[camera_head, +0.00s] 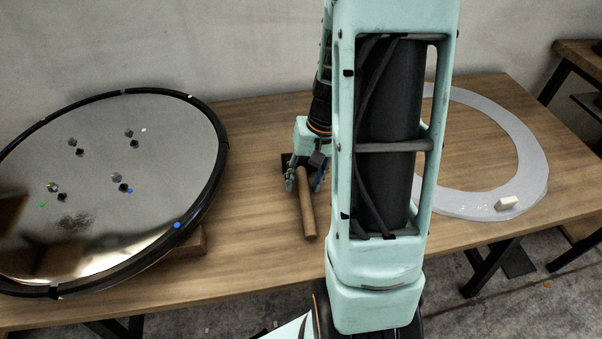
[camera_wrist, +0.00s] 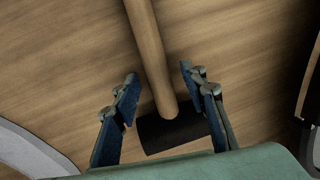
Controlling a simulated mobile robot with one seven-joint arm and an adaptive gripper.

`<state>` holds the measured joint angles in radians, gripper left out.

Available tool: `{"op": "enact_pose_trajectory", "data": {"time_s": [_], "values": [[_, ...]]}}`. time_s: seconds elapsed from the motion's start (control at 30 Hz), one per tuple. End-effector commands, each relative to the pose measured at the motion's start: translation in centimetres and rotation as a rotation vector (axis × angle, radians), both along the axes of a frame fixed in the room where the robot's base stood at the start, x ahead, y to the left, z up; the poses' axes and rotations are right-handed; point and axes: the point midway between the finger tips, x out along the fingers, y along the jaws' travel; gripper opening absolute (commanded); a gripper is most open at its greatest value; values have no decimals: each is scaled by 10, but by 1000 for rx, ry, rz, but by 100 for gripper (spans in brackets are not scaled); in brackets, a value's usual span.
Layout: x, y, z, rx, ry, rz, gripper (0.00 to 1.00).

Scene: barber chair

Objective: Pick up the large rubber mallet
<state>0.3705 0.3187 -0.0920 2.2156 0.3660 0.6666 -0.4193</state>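The mallet has a light wooden handle (camera_head: 307,207) and a black head, and lies on the wooden table. In the wrist view its handle (camera_wrist: 147,45) runs down from the top edge to the dark cylindrical head (camera_wrist: 172,134) near my palm. My gripper (camera_head: 306,178) is low over the mallet, at the head end of the handle. In the wrist view my gripper (camera_wrist: 159,77) is open, with one blue-padded finger on each side of the handle and a visible gap on both sides. In the head view my fingers partly hide the mallet's head.
A large round mirror-like disc (camera_head: 130,210) with a black rim and small bits on it stands at the left, a wooden block (camera_head: 192,242) below its edge. A flat grey ring (camera_head: 535,160) with a small cream block (camera_head: 507,203) lies at the right. Table (camera_head: 262,245) around the handle is clear.

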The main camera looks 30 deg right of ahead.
Motion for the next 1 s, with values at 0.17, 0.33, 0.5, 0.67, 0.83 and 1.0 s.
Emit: {"op": "enact_pose_trajectory", "data": {"time_s": [0.17, 0.33, 0.5, 0.67, 0.83, 1.0], "values": [[0, 0, 1, 0, 0, 0, 35], [0, 0, 1, 0, -1, 0, 16], [0, 0, 1, 0, -1, 0, 0], [0, 0, 1, 0, -1, 0, 0], [1, -1, 2, -1, -3, -1, 0], [1, -1, 6, -1, -3, -1, 0]]}}
